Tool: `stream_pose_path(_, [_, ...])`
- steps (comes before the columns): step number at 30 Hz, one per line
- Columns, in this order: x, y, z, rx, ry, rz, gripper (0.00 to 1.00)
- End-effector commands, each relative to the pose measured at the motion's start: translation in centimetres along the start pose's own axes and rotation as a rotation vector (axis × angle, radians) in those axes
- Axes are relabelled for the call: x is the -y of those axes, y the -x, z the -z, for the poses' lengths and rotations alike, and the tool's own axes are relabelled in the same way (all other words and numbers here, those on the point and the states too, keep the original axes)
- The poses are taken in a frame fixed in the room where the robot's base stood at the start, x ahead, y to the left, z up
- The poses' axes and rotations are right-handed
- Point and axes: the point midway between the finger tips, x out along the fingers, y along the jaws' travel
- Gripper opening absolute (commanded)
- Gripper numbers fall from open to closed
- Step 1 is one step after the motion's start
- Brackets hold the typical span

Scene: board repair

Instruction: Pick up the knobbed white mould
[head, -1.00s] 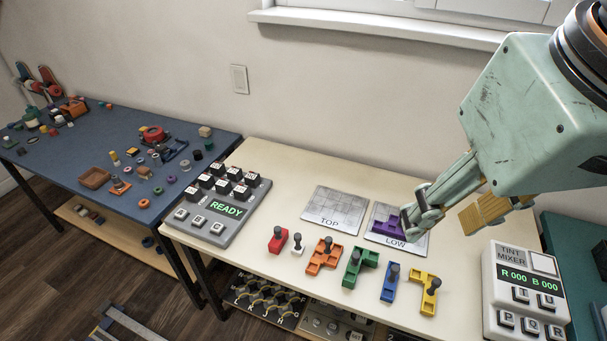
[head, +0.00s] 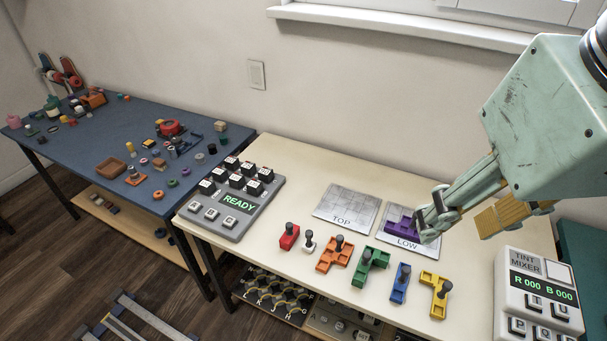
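The white mould (head: 308,245) is a small piece with a dark knob on top. It stands upright on the cream table, between the red mould (head: 289,237) and the orange mould (head: 335,254). My gripper (head: 428,232) is well to its right, low over the LOW plate (head: 388,238), with its fingers at the purple mould (head: 401,223). The fingers overlap the purple mould's right end and hide its knob, if it has one. I cannot tell whether they are closed on it.
Green (head: 369,268), blue (head: 400,284) and yellow (head: 436,294) knobbed moulds continue the row to the right. The TOP plate (head: 346,206) is empty. A keypad console reading READY (head: 231,207) stands left, and a tint mixer (head: 541,290) right. The table before the console is clear.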

Motion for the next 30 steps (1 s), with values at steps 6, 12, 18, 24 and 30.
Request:
stream_pose_path(6, [0.0, 0.0, 0.0, 0.0, 0.0, 0.0, 0.37])
stream_pose_path(12, [0.0, 0.0, 0.0, 0.0, 0.0, 0.0, 0.19])
stream_pose_path(18, [0.0, 0.0, 0.0, 0.0, 0.0, 0.0, 0.19])
stream_pose_path(24, [-0.03, -0.12, 0.1, 0.003, 0.009, -0.002, 0.19])
stream_pose_path(30, [-0.27, -0.89, 0.69, 0.019, 0.059, -0.014, 0.19])
